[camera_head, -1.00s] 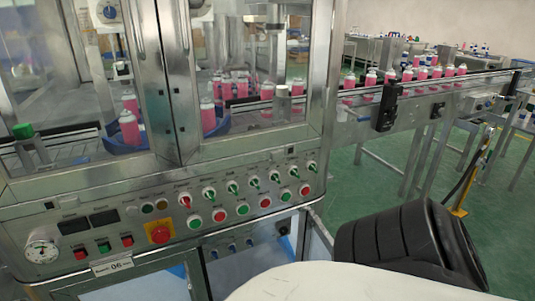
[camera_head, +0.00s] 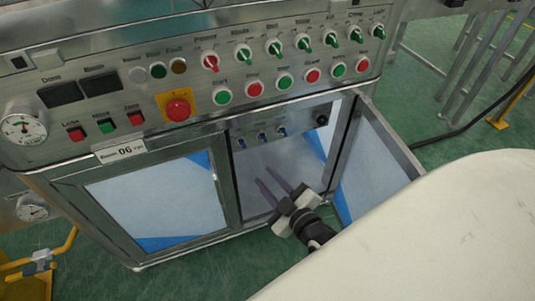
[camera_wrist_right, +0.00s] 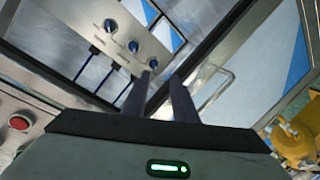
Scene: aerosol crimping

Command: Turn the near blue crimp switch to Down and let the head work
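Three small blue switches (camera_head: 262,137) sit in a row on a metal strip inside the open lower cabinet. They also show in the right wrist view, as round blue knobs (camera_wrist_right: 133,46). The labels and settings are too small to read. I cannot tell which switch is the near crimp one. My right gripper (camera_head: 271,184) is in front of the cabinet opening, below the switches, its fingers pointing inward. In the right wrist view the fingers (camera_wrist_right: 163,76) are apart with nothing between them. The closest knob (camera_wrist_right: 153,63) is just beyond the fingertips. My left gripper is out of view.
The open cabinet door (camera_head: 385,165) stands to the right of my gripper. A closed door (camera_head: 155,200) is on the left. Above are the main panel's green and red buttons and a red emergency button (camera_head: 178,108). A black round fitting (camera_head: 322,120) is right of the switches.

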